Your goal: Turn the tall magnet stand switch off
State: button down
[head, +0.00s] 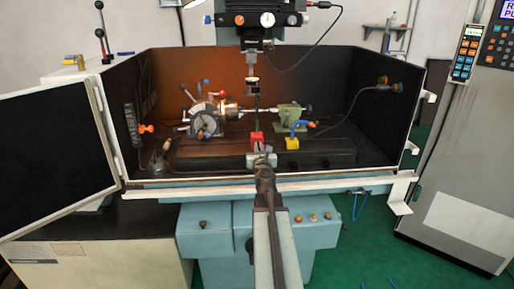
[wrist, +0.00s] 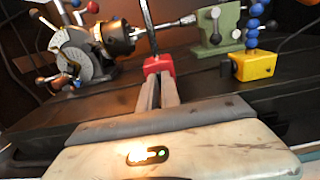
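The magnet stand with the red base (head: 257,138) stands on the machine table, with a tall dark post rising from it. In the wrist view, the red base (wrist: 158,64) is just beyond my fingertips, and its post runs up out of the picture. Its switch cannot be made out. My gripper (head: 262,149) is in front of the red base, pointing at it. In the wrist view, my gripper (wrist: 158,80) has a narrow gap between its fingers and holds nothing visible. I cannot tell whether the tips touch the base.
A yellow base (head: 292,144) with a blue segmented hose stands close to the right. An indexing chuck (head: 207,120) is at the left and a green tailstock (head: 290,115) behind. A spindle head (head: 256,35) hangs above. Dark guard walls enclose the table.

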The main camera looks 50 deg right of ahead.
dwell(0.4)
jog(key=n, duration=0.8)
jog(key=shift+w+a+f+n, duration=0.1)
jog(key=shift+n, duration=0.3)
jog(key=n, duration=0.4)
jog(key=shift+f+n, duration=0.15)
jog(key=shift+n, duration=2.35)
jog(key=c, duration=1.6)
grip_release()
jog(key=shift+o, duration=0.2)
